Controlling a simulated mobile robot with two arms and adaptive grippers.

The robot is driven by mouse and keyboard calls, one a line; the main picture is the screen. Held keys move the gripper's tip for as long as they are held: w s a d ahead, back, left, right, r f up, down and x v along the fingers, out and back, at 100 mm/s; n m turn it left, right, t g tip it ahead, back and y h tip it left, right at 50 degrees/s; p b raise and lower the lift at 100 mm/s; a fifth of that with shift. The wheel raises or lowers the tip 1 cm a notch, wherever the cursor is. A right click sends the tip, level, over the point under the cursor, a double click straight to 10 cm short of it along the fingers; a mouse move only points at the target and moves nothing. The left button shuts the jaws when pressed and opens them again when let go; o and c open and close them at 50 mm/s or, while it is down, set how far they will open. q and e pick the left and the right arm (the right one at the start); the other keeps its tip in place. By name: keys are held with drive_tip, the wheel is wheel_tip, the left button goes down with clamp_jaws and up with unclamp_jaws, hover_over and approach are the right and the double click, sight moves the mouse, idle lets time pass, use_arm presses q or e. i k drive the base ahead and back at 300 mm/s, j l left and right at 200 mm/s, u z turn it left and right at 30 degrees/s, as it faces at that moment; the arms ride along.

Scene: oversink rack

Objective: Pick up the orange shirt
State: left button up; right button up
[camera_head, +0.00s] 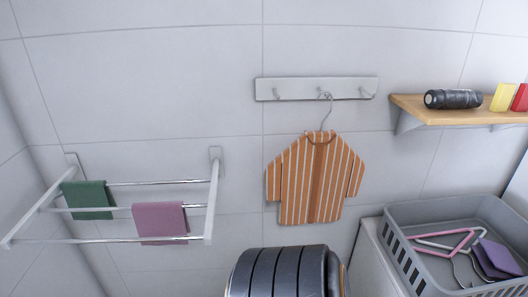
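The orange shirt (312,180) with pale vertical stripes hangs on a hanger (327,112) against the tiled wall, right of the picture's middle. The hanger's hook is at the middle hook of a white wall rack (316,89). The shirt hangs roughly upright, slightly tilted, with both sleeves showing. Neither of my grippers is in view.
A wall drying rack (120,240) at left holds a green cloth (88,200) and a pink cloth (160,220). A wooden shelf (450,112) at right bears a black bottle (453,99). A grey basket (402,263) below it holds hangers and purple cloth.

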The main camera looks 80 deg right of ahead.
sight(311, 180)
drive_tip(key=z, duration=2.9)
